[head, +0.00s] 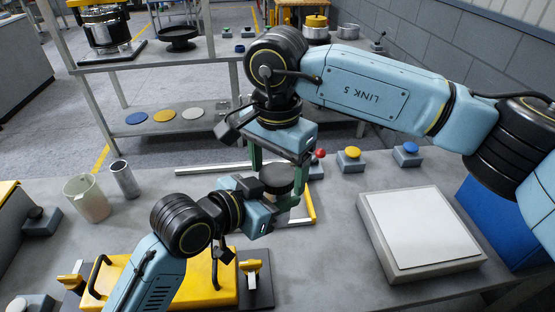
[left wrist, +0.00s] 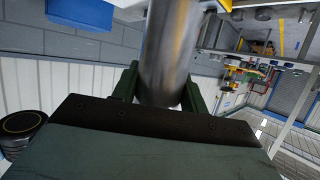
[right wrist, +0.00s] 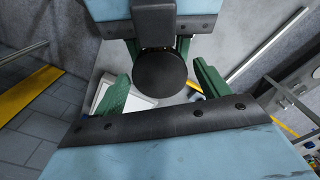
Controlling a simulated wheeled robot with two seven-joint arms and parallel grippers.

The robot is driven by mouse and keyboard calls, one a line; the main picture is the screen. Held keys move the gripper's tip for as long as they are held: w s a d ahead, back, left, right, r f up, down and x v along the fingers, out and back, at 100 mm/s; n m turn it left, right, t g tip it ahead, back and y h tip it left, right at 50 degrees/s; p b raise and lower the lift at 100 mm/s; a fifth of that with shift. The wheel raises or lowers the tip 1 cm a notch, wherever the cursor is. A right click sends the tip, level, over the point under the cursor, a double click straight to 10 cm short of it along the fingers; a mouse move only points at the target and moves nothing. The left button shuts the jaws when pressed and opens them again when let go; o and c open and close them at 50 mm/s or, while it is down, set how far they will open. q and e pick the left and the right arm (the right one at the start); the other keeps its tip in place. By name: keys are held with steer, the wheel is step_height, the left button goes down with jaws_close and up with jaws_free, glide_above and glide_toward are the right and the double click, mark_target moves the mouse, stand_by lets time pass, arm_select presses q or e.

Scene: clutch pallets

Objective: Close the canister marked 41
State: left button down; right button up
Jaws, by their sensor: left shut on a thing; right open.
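My left gripper (head: 282,204) is shut on a metal canister, which shows as a shiny grey cylinder (left wrist: 168,50) between its green fingers in the left wrist view. In the head view a dark round top (head: 277,179) shows there; it also shows in the right wrist view (right wrist: 160,76). I cannot tell whether it is a lid or a dark opening. My right gripper (head: 278,168) points down over it, open, with its green fingers on either side; in the right wrist view they stand clear of the disc. No marking 41 is readable.
A pale beaker (head: 87,199) and a grey metal cup (head: 124,180) stand at the left. A yellow case (head: 205,283) lies in front. Red, yellow (head: 352,153) and blue (head: 411,147) buttons stand behind; a white-topped panel (head: 420,225) lies right. Discs lie on the rear shelf (head: 215,122).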

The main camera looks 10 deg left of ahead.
steer(key=shift+c, duration=0.3)
steer(key=c, duration=0.9)
steer(key=m, duration=0.5)
steer(key=shift+m, duration=0.3)
steer(key=m, duration=0.4)
steer(key=o, duration=1.1)
steer(key=shift+c, duration=0.2)
